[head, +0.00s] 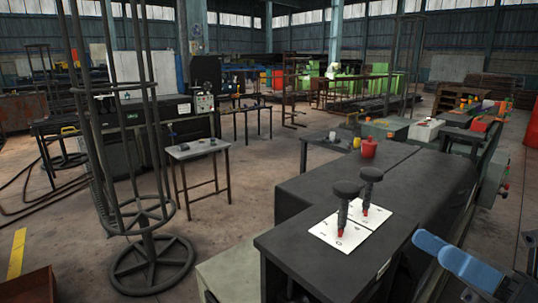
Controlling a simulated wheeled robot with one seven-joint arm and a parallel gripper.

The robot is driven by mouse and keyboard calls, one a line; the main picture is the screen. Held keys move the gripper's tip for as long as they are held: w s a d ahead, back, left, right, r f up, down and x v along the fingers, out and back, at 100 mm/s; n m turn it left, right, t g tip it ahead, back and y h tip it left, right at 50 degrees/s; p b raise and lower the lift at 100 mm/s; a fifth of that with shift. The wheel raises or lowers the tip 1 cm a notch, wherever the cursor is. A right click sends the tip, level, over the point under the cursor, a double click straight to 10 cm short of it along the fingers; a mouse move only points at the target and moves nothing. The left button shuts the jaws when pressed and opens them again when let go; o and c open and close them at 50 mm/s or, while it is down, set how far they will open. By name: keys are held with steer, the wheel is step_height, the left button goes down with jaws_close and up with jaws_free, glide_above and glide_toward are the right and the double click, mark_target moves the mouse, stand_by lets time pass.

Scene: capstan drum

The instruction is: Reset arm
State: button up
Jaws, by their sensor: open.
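Two black-topped levers stand upright on white plates on a long dark bench: a front lever (344,200) and a rear lever (370,184). Both have red tips at the base. The dark bench (300,245) runs from the lower middle toward the right.
A tall dark rod stand (150,265) on a round base is at left. A small grey-topped table (197,148) stands between it and the bench. A brown box (28,288) is at lower left. Open floor lies beyond the small table.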

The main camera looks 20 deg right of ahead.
steer(key=s+a+f+m+t+h, duration=0.2)
steer(key=s+a+m+t+h, duration=0.65)
steer(key=m, duration=1.25)
steer(key=s+a+f+m+g+h, duration=0.2)
steer(key=s+f+m+g+h, duration=0.2)
steer(key=m, duration=0.5)
steer(key=s+a+f+m+g+h, duration=0.3)
steer(key=s+f+m, duration=0.4)
steer(key=s+m, duration=0.3)
steer(key=shift+s+a+f+g+h+p, duration=0.2)
steer(key=shift+f+g+h+p, duration=0.3)
steer(key=shift+g, duration=0.65)
steer(key=shift+r, duration=0.1)
